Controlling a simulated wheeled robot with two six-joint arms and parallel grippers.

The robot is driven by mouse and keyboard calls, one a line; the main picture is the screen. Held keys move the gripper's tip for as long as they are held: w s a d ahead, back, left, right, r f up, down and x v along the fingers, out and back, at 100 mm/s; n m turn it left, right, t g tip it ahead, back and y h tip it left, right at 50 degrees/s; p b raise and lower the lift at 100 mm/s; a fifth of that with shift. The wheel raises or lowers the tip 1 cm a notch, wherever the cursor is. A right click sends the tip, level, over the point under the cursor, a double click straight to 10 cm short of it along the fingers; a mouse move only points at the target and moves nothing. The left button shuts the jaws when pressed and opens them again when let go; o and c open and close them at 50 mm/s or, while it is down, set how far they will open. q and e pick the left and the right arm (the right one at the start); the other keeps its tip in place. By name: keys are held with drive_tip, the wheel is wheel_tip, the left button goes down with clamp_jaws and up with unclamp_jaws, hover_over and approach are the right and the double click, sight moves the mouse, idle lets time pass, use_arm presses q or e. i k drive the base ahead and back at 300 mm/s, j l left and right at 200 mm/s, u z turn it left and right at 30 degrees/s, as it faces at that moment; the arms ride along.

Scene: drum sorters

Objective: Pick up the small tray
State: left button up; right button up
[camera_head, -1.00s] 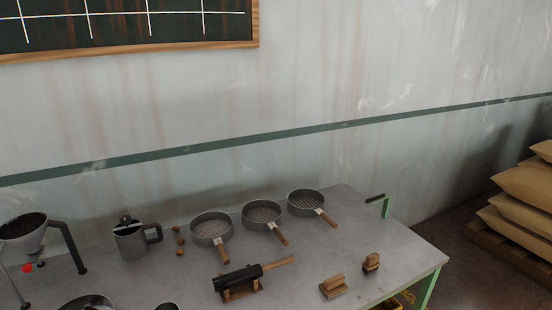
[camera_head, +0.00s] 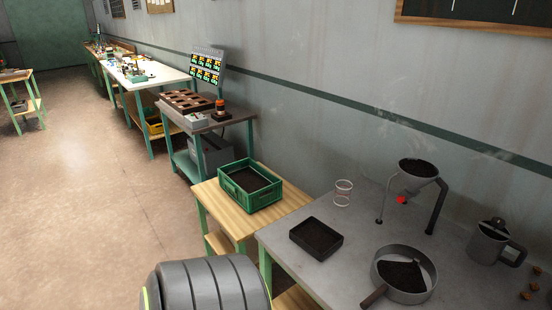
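The small tray (camera_head: 316,238) is a shallow black rectangular tray with dark brown contents. It lies flat on the left part of the grey table, near its front-left corner. Nothing touches it. A dark ribbed cylindrical part, likely one of my own arm links, rises at the bottom of the view, to the left of the tray. Neither gripper's fingers are visible.
On the grey table (camera_head: 336,272), a round sieve pan (camera_head: 428,274), a funnel on a stand (camera_head: 418,170), a clear cup (camera_head: 343,192) and a grey jug (camera_head: 487,243) surround the tray. A green crate (camera_head: 250,187) sits on a wooden table left. Floor (camera_head: 100,190) is open left.

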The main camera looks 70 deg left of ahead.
sight(317, 239)
drive_tip(key=u, duration=1.85)
